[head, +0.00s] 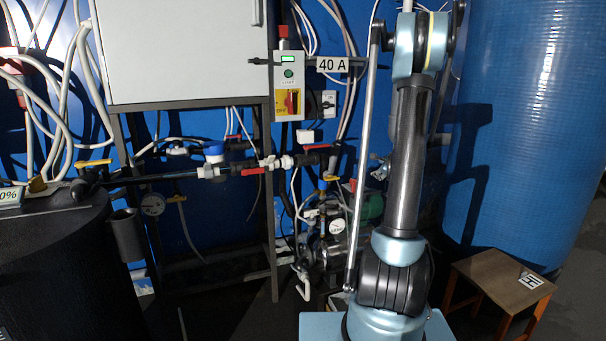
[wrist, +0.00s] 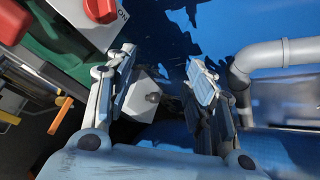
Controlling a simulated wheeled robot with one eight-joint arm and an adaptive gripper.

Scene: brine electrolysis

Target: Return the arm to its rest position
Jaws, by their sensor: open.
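My gripper (wrist: 162,60) shows in the wrist view with its two fingers spread wide apart. It is open and nothing is held between the fingers. A pale box with a dark round knob (wrist: 150,96) shows behind the gap between them; I cannot tell how far off it is. In the head view my arm stands nearly upright right of the middle, its upper end running up to the top edge. My gripper is not visible in the head view.
A control box (head: 289,86) with a green display hangs beside a grey cabinet (head: 180,50). Valves and pipes run below, near a pump (head: 338,227). A black tank (head: 55,265) stands left, a blue tank (head: 535,120) right, and a wooden stool (head: 497,278) front right. The wrist view shows a red knob (wrist: 101,9) and grey pipe (wrist: 275,57).

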